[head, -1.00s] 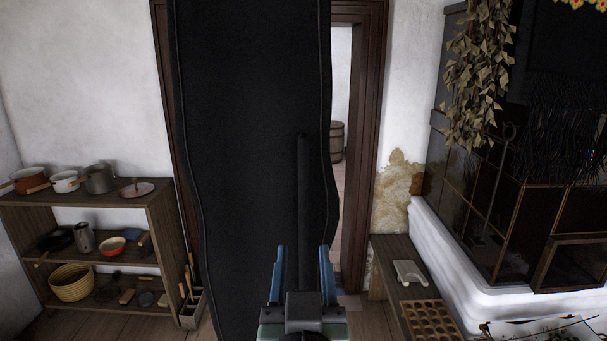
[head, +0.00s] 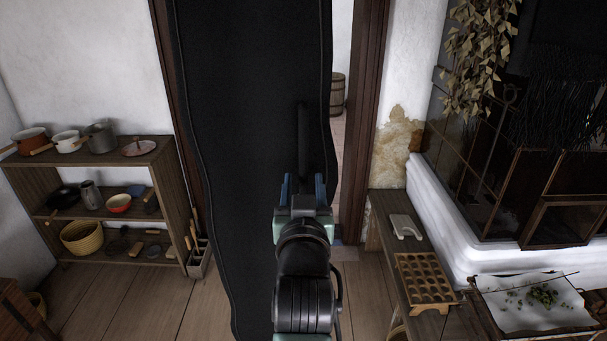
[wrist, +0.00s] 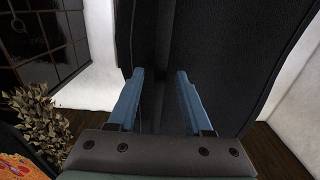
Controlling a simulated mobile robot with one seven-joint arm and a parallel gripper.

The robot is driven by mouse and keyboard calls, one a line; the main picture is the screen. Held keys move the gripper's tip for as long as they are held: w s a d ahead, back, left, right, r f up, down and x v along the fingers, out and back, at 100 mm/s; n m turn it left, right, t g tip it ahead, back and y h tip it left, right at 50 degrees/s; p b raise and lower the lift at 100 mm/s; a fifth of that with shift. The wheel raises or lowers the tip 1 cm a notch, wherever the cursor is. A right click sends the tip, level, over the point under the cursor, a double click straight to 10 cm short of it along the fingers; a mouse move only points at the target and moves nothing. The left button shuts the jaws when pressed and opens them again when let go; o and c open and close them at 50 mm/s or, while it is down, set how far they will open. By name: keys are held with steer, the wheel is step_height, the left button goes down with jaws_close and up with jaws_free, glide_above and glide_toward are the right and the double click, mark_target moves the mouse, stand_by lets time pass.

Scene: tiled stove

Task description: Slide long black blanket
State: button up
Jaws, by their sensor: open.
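The long black blanket (head: 245,130) hangs in the doorway and covers most of the opening. A narrow strip at its right side is uncovered. A dark vertical bar or fold (head: 303,140) runs down its right part. My gripper (head: 304,184) is in front of the blanket's right part, low on that bar. In the wrist view my gripper (wrist: 157,75) has its blue fingers apart, pointing at the black cloth (wrist: 220,50), with the bar between them. I cannot tell whether the fingers touch the cloth.
A wooden shelf (head: 110,212) with pots and bowls stands at the left. A bench (head: 385,225) with a holed wooden tray (head: 428,277) and the white stove (head: 440,215) are at the right. A barrel (head: 338,93) shows beyond the doorway.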

steer(key=shift+w, duration=0.6)
steer(key=shift+c, duration=0.3)
jaws_close()
stand_by(0.9)
